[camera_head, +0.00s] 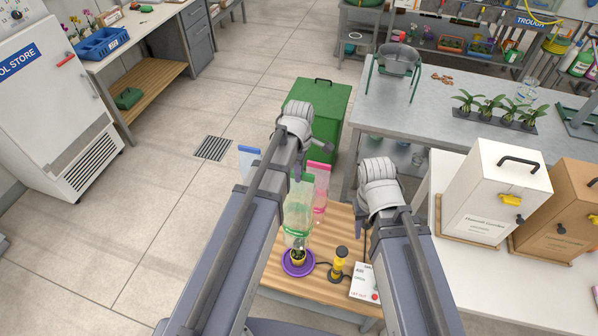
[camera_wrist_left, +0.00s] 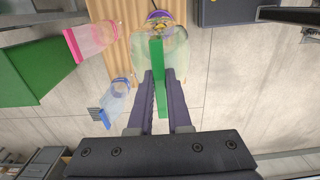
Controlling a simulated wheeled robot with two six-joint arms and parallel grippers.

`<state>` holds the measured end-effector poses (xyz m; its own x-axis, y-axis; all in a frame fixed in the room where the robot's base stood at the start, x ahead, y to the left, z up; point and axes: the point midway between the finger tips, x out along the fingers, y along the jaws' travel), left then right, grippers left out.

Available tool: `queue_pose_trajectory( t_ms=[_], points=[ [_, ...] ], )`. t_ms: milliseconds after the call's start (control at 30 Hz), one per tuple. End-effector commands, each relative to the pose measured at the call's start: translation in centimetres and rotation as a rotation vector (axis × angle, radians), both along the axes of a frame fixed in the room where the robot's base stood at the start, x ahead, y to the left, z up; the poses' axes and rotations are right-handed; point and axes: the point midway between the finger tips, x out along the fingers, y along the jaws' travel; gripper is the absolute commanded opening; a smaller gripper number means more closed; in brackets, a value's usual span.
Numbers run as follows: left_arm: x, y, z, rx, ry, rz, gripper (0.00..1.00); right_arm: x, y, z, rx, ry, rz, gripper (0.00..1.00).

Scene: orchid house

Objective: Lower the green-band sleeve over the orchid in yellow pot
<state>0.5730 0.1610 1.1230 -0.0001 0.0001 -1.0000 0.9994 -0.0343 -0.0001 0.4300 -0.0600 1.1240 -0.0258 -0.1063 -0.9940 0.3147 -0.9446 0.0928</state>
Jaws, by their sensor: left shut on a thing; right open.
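The green-band sleeve (camera_head: 297,213) is clear plastic and hangs roughly upright above the table. My left gripper (camera_wrist_left: 161,76) is shut on its upper green part, and the clear body shows beyond the fingers in the left wrist view. The yellow pot (camera_head: 298,258) stands on a purple saucer (camera_head: 287,268) just below the sleeve's lower end. The orchid in it is mostly hidden behind the sleeve, so I cannot tell how far the sleeve is around it. My right gripper (camera_head: 363,226) is open and empty, over the table's right side.
A pink-band sleeve (camera_head: 320,186) and a blue-band sleeve (camera_head: 248,160) stand close by; they also show in the left wrist view (camera_wrist_left: 92,40). On the wooden table (camera_head: 320,290) are a yellow-and-black device (camera_head: 339,262) and a white box (camera_head: 362,284). A green cabinet (camera_head: 330,105) stands behind.

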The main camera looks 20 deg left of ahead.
Motion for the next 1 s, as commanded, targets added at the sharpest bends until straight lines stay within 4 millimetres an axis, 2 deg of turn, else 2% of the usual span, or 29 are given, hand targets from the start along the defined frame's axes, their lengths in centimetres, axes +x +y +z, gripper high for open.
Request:
queue_pose_trajectory(
  t_ms=[433, 1000],
  points=[
    [0.0, 0.0, -2.4, 0.000, 0.000, 0.000, 0.00, 0.0, 0.0, -2.3, 0.000, -0.001, 0.001, 0.50],
    [0.0, 0.0, -3.0, 0.000, 0.000, 0.000, 0.00, 0.0, 0.0, -2.9, 0.000, -0.001, 0.001, 0.50]
  ],
)
